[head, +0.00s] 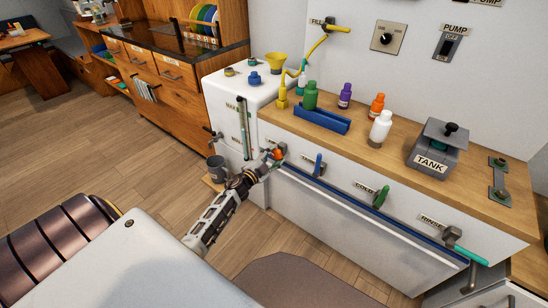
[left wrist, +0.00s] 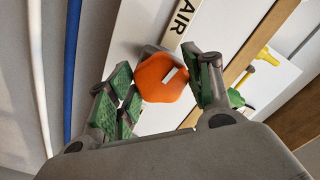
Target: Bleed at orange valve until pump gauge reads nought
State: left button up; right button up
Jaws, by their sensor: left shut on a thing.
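The orange valve (head: 277,153) is a small knob on the white cabinet front, below the left part of the counter. My left gripper (head: 270,158) is shut on it. In the left wrist view the orange valve (left wrist: 160,78) sits between the green finger pads (left wrist: 165,92), next to a label reading AIR (left wrist: 181,24). The PUMP switch plate (head: 447,46) is on the wall at upper right; its lever position is unclear. Another PUMP label (head: 487,2) is cut off at the top edge, and no pump gauge reading shows. My right gripper is out of view.
Blue (head: 318,165), green COLD (head: 381,197) and RINSE (head: 453,236) valves line the cabinet front to the right. Several bottles, a blue tray (head: 322,121) and a TANK unit (head: 438,150) stand on the counter. A grey mug (head: 217,168) is left of my gripper.

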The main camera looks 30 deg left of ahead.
pick_arm(q)
jog(key=shift+f+m, duration=0.1)
jog(key=shift+m, duration=1)
jog(key=shift+m+b, duration=0.35)
jog(key=shift+m, duration=0.45)
jog(key=m+b, duration=0.1)
jog(key=m, duration=0.2)
jog(key=m+b, duration=0.1)
jog(key=m, duration=0.3)
jog(key=shift+m, duration=0.4)
jog(key=shift+m+b, duration=0.7)
jog(key=shift+m, duration=0.4)
jog(key=shift+m+b, duration=0.3)
jog(key=shift+m, duration=0.6)
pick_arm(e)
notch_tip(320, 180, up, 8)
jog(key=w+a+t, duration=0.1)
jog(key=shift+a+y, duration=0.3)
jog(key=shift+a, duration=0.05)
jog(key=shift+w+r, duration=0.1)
